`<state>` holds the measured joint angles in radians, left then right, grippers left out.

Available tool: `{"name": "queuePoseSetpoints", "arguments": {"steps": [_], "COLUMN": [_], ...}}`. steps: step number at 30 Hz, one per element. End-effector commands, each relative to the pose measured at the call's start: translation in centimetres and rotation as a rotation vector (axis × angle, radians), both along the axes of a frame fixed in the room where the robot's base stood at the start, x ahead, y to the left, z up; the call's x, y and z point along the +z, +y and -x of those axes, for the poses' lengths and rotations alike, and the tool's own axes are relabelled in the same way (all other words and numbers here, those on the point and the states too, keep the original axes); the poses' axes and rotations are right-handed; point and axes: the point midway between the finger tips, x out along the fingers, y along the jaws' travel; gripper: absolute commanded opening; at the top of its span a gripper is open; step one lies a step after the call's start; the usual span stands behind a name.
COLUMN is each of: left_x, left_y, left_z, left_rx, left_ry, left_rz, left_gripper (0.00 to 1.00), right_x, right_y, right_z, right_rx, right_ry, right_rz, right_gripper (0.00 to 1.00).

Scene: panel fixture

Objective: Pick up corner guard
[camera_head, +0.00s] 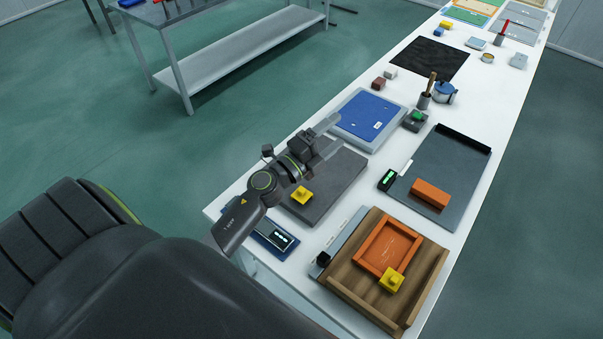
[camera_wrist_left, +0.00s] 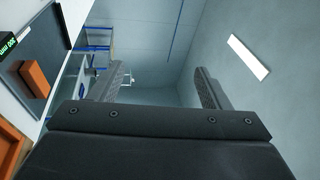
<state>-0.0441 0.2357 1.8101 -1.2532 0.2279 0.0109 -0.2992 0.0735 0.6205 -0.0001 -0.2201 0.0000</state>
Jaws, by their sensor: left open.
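One yellow block-like piece (camera_head: 301,195), which looks like a corner guard, sits on the dark grey pad (camera_head: 322,200) in the head view. A similar yellow piece (camera_head: 391,279) sits at the near right corner of the orange frame (camera_head: 411,240). My left gripper (camera_head: 330,136) is above the far part of the dark grey pad, beyond the first yellow piece. Its fingers are apart with nothing between them, which also shows in the left wrist view (camera_wrist_left: 164,85). No yellow piece shows in the wrist view. My right gripper is not in view.
The orange frame lies in a wooden tray (camera_head: 345,278). An orange block (camera_head: 430,193) lies on a dark panel (camera_head: 455,160) to the right. A blue panel (camera_head: 369,118) and a cup with a handle (camera_head: 425,100) stand farther back on the white table (camera_head: 381,178).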

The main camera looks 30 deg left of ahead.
Motion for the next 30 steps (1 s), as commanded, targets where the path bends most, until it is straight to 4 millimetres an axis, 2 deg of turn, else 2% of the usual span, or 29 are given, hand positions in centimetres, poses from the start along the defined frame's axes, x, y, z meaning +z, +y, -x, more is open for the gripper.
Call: {"name": "queuePoseSetpoints", "arguments": {"steps": [2,6,9,11,14,18,20,24,27,30], "left_x": [0.6,-0.8,-2.8,-4.2,-6.5,-8.7,-9.1,-8.8,-8.2,-7.6], "left_y": [-2.7,-6.5,-7.7,-7.8,-6.7,-3.1,-1.1,3.2,5.4,6.7], "left_z": [-0.9,-1.7,-1.9,-2.0,-2.0,-1.8,-1.6,-0.8,-0.2,0.3], "left_rx": [-0.132,-0.362,-0.514,-0.597,-0.724,-0.866,-0.91,-0.976,-0.995,-1.004], "left_ry": [-0.033,-0.033,0.014,0.062,0.173,0.398,0.511,0.765,0.906,0.997], "left_rz": [-0.17,-0.482,-0.704,-0.833,-1.038,-1.29,-1.377,-1.51,-1.555,-1.574], "left_gripper": [0.71,0.71,0.71,0.71,0.71,0.71,0.71,0.71,0.71,0.71], "right_x": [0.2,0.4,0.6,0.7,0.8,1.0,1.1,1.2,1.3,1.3], "right_y": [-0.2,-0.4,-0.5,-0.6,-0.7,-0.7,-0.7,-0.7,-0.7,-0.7], "right_z": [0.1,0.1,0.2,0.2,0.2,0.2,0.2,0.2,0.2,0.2], "right_rx": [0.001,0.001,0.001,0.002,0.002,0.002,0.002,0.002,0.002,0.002], "right_ry": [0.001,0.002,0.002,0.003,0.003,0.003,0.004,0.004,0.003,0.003], "right_rz": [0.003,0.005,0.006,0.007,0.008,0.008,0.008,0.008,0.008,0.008], "right_gripper": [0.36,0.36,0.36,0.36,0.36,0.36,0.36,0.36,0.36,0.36]}}
